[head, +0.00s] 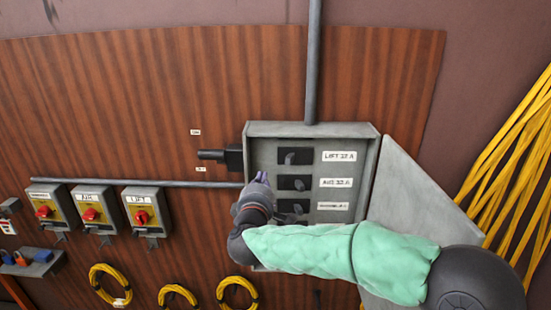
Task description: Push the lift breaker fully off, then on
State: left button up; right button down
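The grey breaker box (262,130) hangs on the wood panel with its door open to the right. The lift breaker (296,157) is the top one of its rows, beside a label reading LIFT 32 A (340,156). Its small grey lever shows in the dark slot; I cannot tell its exact position. My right gripper (262,177) is at the box's left side, below and left of the lift breaker and apart from its lever. Its fingertips look close together, with nothing between them. My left gripper is out of view.
Below are the AUX breaker (294,182) and a third breaker (291,206), partly behind my gripper. A black side handle (212,155) sticks out left of the box. The open door (405,185) stands at right. Red-knobbed switch boxes (146,210) and yellow cables (520,150) flank the area.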

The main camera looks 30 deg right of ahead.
aim_at(268, 157)
dwell(0.3)
jog(key=p+x, duration=0.1)
jog(key=x, duration=0.8)
jog(key=shift+w+d, duration=0.15)
jog(key=shift+d, duration=0.05)
jog(key=shift+w+d, duration=0.1)
jog(key=shift+d, duration=0.2)
jog(key=shift+s+d, duration=0.5)
jog(key=shift+s, duration=0.3)
jog(key=shift+s+d, duration=0.5)
jog(key=shift+s, duration=0.3)
jog(key=shift+w, duration=0.1)
